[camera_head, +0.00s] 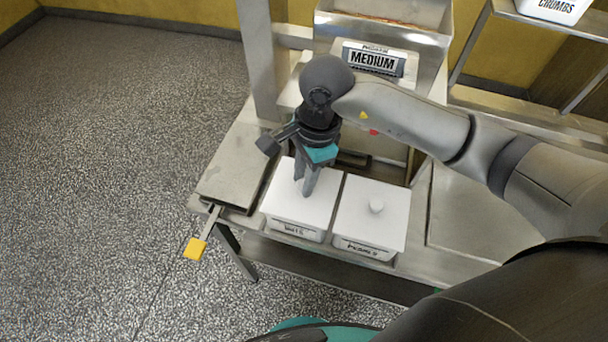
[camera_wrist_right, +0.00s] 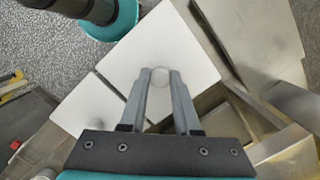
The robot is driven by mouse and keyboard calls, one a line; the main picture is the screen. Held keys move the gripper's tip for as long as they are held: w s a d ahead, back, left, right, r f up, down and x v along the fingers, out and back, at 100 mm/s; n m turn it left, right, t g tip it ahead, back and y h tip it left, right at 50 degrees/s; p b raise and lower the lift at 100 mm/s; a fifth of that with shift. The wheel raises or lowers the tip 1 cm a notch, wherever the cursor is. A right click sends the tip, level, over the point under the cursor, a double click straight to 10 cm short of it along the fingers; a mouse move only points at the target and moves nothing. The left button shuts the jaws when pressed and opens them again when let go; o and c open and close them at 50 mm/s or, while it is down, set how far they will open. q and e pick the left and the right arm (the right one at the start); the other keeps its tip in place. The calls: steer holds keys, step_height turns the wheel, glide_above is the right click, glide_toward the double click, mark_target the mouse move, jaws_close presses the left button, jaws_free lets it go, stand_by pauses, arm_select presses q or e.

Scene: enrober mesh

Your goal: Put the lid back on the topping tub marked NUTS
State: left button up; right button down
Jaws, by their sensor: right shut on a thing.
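The topping tub marked NUTS (camera_head: 293,231) stands at the front of the steel bench. Its flat white lid (camera_head: 279,205) lies over the tub's top, roughly square with it; I cannot tell whether it is fully seated. My right gripper (camera_head: 306,190) points down over the lid and is shut on its knob. The right wrist view shows the gripper's two fingers (camera_wrist_right: 158,78) on either side of the round knob, above the white lid (camera_wrist_right: 175,38). My left gripper is not in view.
A second white tub (camera_head: 366,249) with a knobbed lid (camera_head: 385,225) stands close on the right. A steel tray (camera_head: 232,172) and a yellow-ended handle (camera_head: 195,248) are at left. A machine marked MEDIUM (camera_head: 373,60) stands behind. A CRUMBS tub (camera_head: 556,10) is on a shelf at upper right.

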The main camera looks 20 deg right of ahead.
steer(key=shift+f, duration=0.1)
stand_by(0.5)
steer(key=c, duration=0.5)
jaws_free()
steer(key=shift+c, duration=0.2)
steer(key=shift+o, duration=0.2)
steer(key=o, duration=0.4)
steer(key=shift+r, duration=0.2)
steer(key=shift+r+p, duration=1.85)
steer(key=shift+r, duration=1.5)
